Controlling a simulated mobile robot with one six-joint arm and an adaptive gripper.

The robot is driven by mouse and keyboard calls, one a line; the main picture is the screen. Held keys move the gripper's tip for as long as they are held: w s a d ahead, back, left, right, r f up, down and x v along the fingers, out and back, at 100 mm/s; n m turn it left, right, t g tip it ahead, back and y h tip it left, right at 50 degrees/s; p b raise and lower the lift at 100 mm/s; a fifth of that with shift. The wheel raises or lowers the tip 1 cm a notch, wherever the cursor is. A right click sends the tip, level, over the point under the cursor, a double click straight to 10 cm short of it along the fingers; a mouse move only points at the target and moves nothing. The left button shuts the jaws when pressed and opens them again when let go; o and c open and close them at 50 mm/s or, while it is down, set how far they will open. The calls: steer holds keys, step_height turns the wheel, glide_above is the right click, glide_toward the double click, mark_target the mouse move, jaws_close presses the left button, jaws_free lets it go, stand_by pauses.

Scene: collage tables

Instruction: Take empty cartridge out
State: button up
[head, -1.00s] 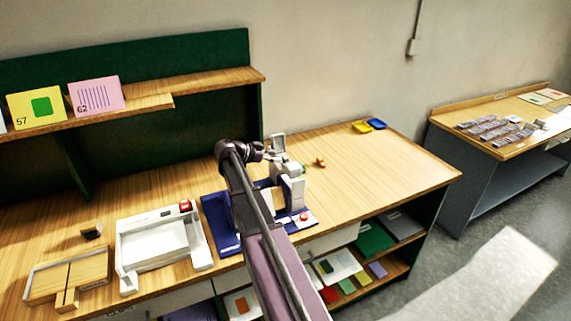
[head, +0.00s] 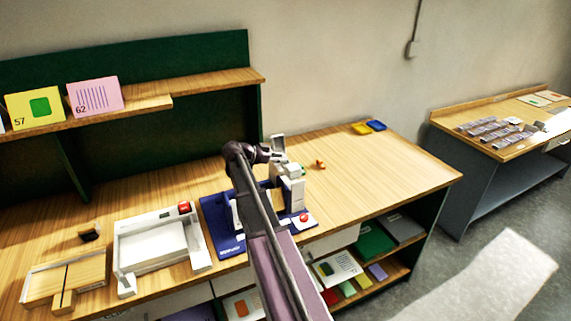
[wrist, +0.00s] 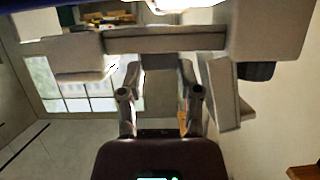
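A machine with a dark blue base (head: 222,240) and a red button (head: 303,217) stands on the wooden bench, with a pale upright body (head: 293,187). My gripper (head: 276,155) is at the top of this machine, partly hidden by my arm. In the wrist view my gripper (wrist: 160,70) shows two fingers set apart, with a grey block (wrist: 160,60) between or just beyond the tips. Pale machine parts cross above the fingers. I cannot make out a firm grip, nor tell whether the block is the cartridge.
A white device (head: 158,246) with a red part and a wooden tray (head: 68,276) stand left of the machine. Yellow and blue trays (head: 368,127) lie at the back right. The bench's right side is largely clear. A second table (head: 510,145) holds several small items.

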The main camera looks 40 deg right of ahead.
jaws_close()
steer(key=shift+r, duration=0.1)
step_height(320, 180, up, 10)
steer(key=p, duration=1)
stand_by(0.6)
